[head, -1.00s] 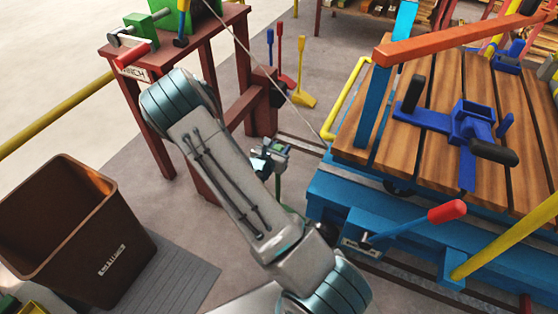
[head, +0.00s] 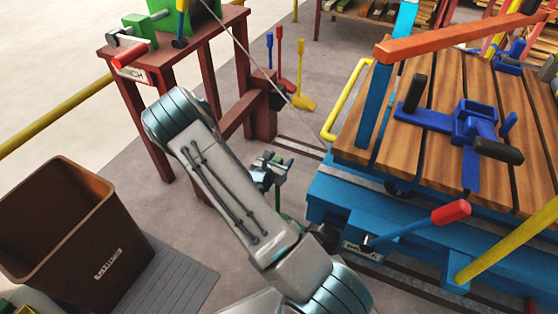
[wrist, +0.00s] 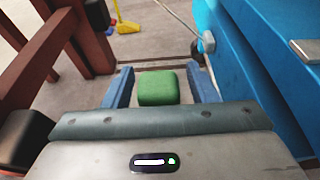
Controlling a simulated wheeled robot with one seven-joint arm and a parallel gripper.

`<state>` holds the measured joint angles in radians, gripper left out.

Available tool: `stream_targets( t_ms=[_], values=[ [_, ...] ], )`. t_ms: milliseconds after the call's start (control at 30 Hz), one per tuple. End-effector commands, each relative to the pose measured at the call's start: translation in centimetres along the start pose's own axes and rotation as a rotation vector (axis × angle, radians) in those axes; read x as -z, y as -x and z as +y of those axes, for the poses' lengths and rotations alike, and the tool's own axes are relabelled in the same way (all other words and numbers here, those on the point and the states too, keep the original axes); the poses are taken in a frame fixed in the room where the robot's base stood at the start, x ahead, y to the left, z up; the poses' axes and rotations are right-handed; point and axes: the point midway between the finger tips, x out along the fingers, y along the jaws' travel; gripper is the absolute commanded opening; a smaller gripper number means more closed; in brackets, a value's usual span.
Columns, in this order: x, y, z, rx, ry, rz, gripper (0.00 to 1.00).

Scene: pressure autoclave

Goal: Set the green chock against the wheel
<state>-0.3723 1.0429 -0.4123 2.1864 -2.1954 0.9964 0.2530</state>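In the wrist view, the green block-shaped top of the green chock (wrist: 157,88) sits between the two blue-grey fingers of my gripper (wrist: 158,84). A narrow gap shows on each side of it, so the gripper looks open around it. In the head view, my gripper (head: 270,170) is low beside the blue cart, with a little green showing at and below it. The chock's foot is hidden. A dark, round wheel-like part (wrist: 208,41) shows against the cart's blue side in the wrist view; I cannot tell for sure that it is the wheel.
The blue cart (head: 340,196) with a plank deck stands at right; a red-tipped lever (head: 450,212) juts from it. The dark red winch stand (head: 225,30) is behind at left. Yellow (head: 300,101), red and blue handled pieces stand by it. A brown bin (head: 70,230) stands at left.

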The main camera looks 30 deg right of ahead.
Motion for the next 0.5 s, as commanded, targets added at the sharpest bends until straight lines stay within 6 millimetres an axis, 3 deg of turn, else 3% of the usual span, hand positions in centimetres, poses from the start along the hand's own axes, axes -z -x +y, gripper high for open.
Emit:
stream_targets(
  t_ms=[267,500],
  values=[
    [-0.4,0.5,0.0,-0.001,0.001,0.001,0.53],
    [-0.6,5.0,0.1,-0.003,0.001,0.001,0.53]
  ],
)
